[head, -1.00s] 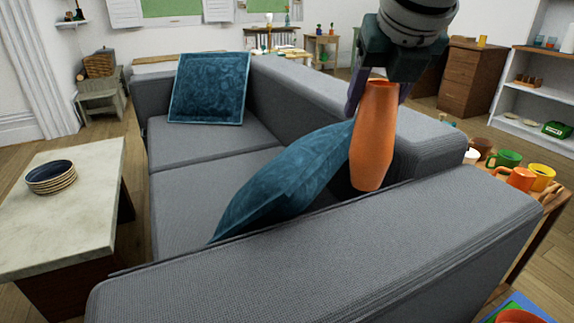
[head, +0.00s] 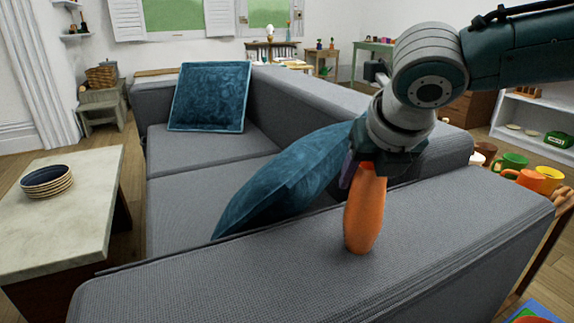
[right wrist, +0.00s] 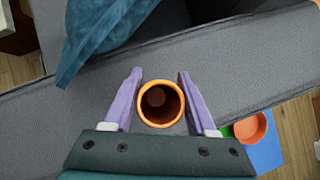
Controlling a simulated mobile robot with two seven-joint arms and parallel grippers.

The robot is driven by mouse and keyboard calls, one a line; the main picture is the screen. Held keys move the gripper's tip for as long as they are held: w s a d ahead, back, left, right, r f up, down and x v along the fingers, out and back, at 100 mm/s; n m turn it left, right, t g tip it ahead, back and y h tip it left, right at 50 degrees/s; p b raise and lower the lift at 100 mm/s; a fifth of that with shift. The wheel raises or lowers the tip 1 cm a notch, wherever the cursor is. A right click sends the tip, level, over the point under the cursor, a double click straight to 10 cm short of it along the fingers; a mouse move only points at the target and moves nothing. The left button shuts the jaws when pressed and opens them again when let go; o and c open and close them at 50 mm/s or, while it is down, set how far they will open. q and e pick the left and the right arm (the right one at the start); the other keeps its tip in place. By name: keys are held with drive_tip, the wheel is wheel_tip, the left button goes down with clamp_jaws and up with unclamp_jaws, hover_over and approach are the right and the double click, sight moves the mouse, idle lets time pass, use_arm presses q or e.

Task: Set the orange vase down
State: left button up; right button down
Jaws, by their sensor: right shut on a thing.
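The orange vase (head: 365,212) is upright over the near arm of the grey sofa (head: 250,265), its base at the top of the armrest. Whether the base rests fully on the fabric is hard to tell. My right gripper (head: 366,170) is shut on its upper part from above, with the palm just over the rim. In the right wrist view the vase's round open mouth (right wrist: 160,103) sits between the two purple fingers. My left gripper is not in view.
A teal cushion (head: 275,185) leans close left of the vase; another cushion (head: 210,97) is farther back. A side table at right holds several mugs, including a green one (head: 513,163). Plates (head: 47,181) stand on the coffee table (head: 75,215). The armrest left of the vase is clear.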

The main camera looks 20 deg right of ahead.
drive_tip(key=shift+c, duration=1)
unclamp_jaws()
